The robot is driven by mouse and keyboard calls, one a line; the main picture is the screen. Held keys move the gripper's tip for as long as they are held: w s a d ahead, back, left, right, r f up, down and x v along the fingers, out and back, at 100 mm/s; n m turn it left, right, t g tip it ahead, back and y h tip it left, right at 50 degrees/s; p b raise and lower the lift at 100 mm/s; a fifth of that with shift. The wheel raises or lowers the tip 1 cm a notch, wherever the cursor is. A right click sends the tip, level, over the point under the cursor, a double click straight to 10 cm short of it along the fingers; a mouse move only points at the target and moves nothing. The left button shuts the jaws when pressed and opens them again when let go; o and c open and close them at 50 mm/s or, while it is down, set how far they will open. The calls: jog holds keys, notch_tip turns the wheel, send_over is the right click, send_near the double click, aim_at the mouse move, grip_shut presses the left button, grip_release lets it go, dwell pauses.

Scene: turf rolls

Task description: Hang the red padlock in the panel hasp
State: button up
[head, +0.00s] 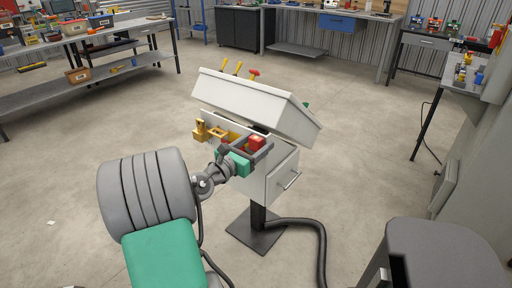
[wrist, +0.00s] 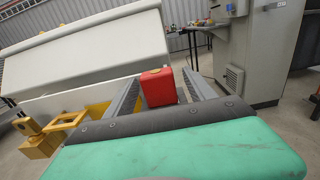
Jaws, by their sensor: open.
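The red padlock (head: 257,142) is at the front of the grey panel box (head: 285,180), under its sloped lid. In the wrist view the red padlock (wrist: 158,88) stands upright between the two dark fingers of my gripper (wrist: 161,82). The fingers are apart, with a visible gap on the right; contact on the left is unclear. The padlock's shackle is not visible. A yellow bracket (wrist: 82,118), which may be the hasp, sits left of my gripper, with a yellow block (wrist: 42,138) beyond it. In the head view my gripper (head: 257,151) partly covers the panel front.
The panel box stands on a post with a dark floor plate (head: 256,232). A dark hose (head: 318,235) runs from it along the floor. Cluttered benches (head: 95,40) line the walls; the floor between is mostly clear.

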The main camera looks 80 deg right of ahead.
jog(key=shift+c, duration=0.3)
grip_shut()
dwell(0.4)
